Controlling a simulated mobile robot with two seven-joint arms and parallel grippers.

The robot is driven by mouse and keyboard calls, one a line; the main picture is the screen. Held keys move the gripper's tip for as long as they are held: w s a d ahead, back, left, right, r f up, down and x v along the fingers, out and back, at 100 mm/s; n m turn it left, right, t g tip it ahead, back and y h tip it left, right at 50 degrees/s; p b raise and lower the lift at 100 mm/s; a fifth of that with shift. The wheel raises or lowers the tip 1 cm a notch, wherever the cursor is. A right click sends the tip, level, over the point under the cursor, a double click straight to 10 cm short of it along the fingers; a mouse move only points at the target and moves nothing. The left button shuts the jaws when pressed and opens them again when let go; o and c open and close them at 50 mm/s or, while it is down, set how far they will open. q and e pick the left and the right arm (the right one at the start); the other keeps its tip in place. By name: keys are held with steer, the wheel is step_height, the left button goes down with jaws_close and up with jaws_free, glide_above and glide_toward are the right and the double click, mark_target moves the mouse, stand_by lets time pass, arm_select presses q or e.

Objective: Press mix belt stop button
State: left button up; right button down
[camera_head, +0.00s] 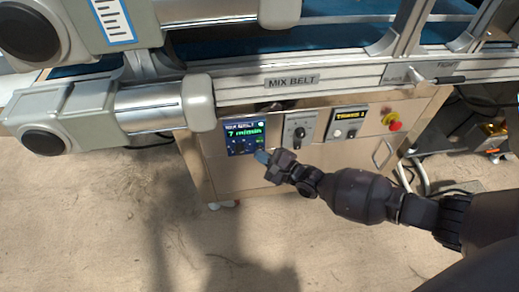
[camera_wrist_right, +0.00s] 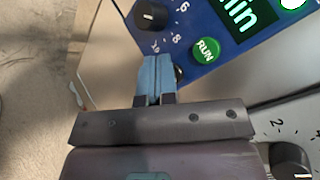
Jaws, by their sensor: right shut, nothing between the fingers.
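The mix belt control box is a blue panel (camera_head: 246,138) with a green speed readout, below the "MIX BELT" label (camera_head: 292,81). My right gripper (camera_head: 262,157) is shut and empty, its blue fingertips at the panel's lower edge. In the right wrist view the shut fingers (camera_wrist_right: 157,72) point at the panel (camera_wrist_right: 218,20). A green RUN button (camera_wrist_right: 206,50) shows right of the fingertips. A small dark round part (camera_wrist_right: 179,73) peeks out just beside them, mostly hidden; I cannot tell if it is the stop button or if the fingers touch it. My left gripper is not in view.
A black dial knob (camera_wrist_right: 151,15) sits on the panel above the fingers. To the right are a grey dial panel (camera_head: 300,127), a "TIMMER 2" panel (camera_head: 347,123) and a red emergency knob (camera_head: 393,122). The conveyor rail (camera_head: 230,91) runs above. The floor below is open.

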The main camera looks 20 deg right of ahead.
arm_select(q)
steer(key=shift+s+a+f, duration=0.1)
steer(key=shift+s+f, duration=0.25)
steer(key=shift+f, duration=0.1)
arm_select(e)
steer(key=shift+f, duration=0.15)
steer(key=shift+s+a+f, duration=0.1)
steer(key=shift+s+f, duration=0.05)
steer(key=shift+s, duration=0.35)
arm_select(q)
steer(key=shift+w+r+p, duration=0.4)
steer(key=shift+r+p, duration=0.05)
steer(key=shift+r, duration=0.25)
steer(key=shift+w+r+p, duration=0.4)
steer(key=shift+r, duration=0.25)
arm_select(e)
steer(key=shift+s+a, duration=0.3)
steer(key=shift+s, duration=0.65)
steer(key=shift+s+a, duration=0.25)
steer(key=shift+s, duration=0.7)
steer(key=shift+s+a, duration=0.3)
steer(key=shift+s, duration=0.65)
